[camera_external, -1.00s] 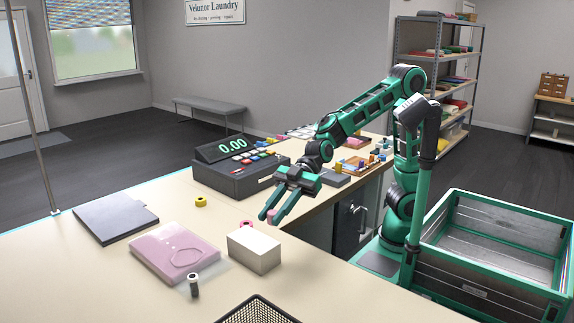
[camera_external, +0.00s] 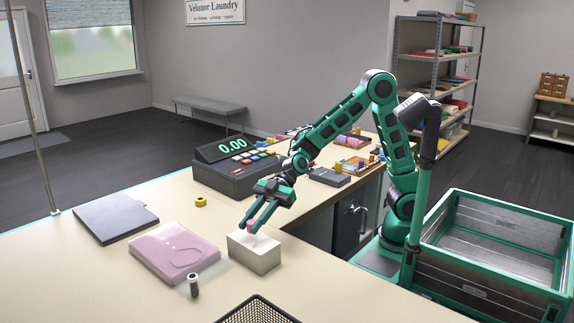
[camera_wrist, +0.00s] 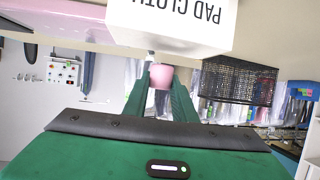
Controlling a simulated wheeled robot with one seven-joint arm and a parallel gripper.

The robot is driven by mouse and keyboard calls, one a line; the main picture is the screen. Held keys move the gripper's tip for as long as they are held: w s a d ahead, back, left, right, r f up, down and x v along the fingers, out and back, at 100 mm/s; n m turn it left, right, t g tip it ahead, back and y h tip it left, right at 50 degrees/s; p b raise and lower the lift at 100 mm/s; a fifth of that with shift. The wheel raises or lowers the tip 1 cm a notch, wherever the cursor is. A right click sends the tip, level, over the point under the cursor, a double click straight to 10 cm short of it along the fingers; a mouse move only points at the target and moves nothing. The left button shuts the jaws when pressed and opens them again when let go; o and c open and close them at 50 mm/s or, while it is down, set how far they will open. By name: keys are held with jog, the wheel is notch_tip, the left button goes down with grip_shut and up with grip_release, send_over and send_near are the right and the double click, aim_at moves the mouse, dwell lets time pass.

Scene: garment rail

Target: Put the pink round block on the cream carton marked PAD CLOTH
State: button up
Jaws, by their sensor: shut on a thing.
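My gripper (camera_external: 250,229) is shut on the pink round block (camera_wrist: 161,77), which sits between the fingertips in the wrist view. In the external view the fingers point down at the top of the cream carton (camera_external: 253,255), near its back edge. The wrist view shows the carton upside down with the marking PAD CLOTH (camera_wrist: 197,18). The block is at or just above the carton's top; I cannot tell whether they touch. The fingers partly hide the block in the external view.
A pink garment packet (camera_external: 174,250) lies left of the carton, with a small dark spool (camera_external: 194,286) in front. A black mesh basket (camera_external: 257,310) stands at the front edge. A yellow roll (camera_external: 201,201) and cash register (camera_external: 235,172) are behind. The counter at front left is clear.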

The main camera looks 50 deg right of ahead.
jog(key=shift+f, duration=1.25)
jog(key=shift+f, duration=0.1)
jog(key=o, duration=1)
jog(key=shift+o, duration=0.2)
jog(key=v, duration=1.2)
